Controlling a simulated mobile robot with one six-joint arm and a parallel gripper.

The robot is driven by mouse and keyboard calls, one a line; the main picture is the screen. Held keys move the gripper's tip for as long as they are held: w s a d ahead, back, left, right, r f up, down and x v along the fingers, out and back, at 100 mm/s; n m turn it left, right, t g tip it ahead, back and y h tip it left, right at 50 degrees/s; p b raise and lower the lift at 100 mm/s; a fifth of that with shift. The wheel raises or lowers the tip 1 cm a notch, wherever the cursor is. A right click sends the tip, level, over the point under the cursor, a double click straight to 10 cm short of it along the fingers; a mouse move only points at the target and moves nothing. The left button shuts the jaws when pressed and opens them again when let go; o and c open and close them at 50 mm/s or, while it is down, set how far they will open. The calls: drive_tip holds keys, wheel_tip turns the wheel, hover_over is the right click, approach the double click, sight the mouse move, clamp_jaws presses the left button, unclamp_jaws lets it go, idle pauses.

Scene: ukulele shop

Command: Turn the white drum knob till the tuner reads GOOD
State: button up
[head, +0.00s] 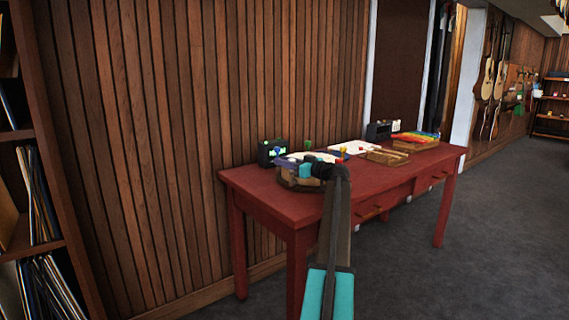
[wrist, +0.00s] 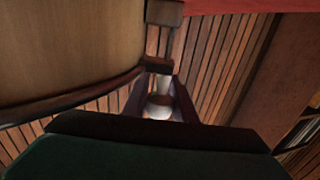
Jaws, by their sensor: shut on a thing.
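The white knob (wrist: 160,108) shows in the wrist view between the two dark fingers of my gripper (wrist: 161,96), which is shut on it. The drum's tan side (wrist: 65,50) fills the upper left of that view, beside the fingers. In the head view the drum (head: 287,181) sits at the near left end of the red table, partly covered by my arm. The knob and fingertips cannot be made out there. A small dark box with a green-lit face, which looks like the tuner (head: 271,152), stands behind the drum. Its reading is too small to make out.
The red table (head: 350,190) also holds white sheets (head: 353,147), a wooden tray (head: 387,157), a rainbow-coloured instrument (head: 416,137) and a dark box (head: 379,131). A slatted wall stands close behind. Shelves (head: 35,240) are at the left; the floor at right is clear.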

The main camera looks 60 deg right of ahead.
drive_tip(key=o, duration=1)
drive_tip(key=shift+o, duration=0.2)
drive_tip(key=s+p, duration=0.1)
drive_tip(key=s, duration=1.2)
drive_tip(key=shift+s+a+p, duration=0.4)
drive_tip(key=shift+a, duration=0.05)
